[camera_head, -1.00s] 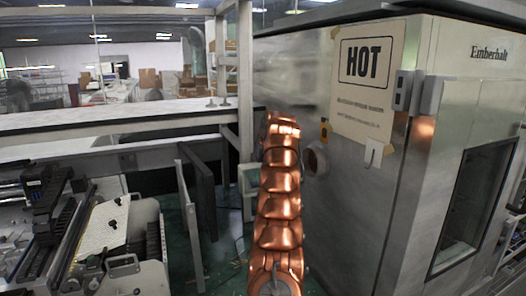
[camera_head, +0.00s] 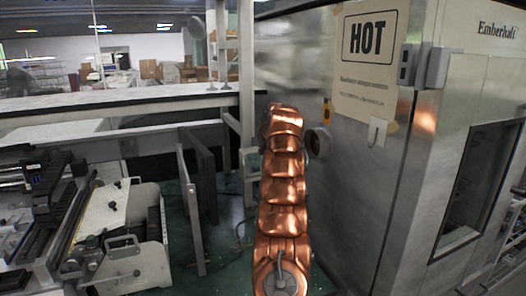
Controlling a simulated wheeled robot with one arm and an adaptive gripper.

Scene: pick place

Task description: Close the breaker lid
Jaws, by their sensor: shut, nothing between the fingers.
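No breaker lid can be clearly made out. A small pale grey box (camera_head: 249,176) stands low behind my copper arm, beside the grey post; my arm covers its right part, and I cannot tell whether it is the breaker or whether a lid on it is open. My copper segmented arm rises from the bottom centre, and its far end stands in front of the gap between the post and the big oven. My gripper's fingers do not show; they seem hidden behind the arm's far end.
A large metal oven (camera_head: 350,190) with a HOT sign (camera_head: 372,37) and a round port (camera_head: 318,142) stands close on the right. Upright grey panels (camera_head: 201,175) stand left of my arm. A machine (camera_head: 115,235) fills the lower left. Green floor shows between them.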

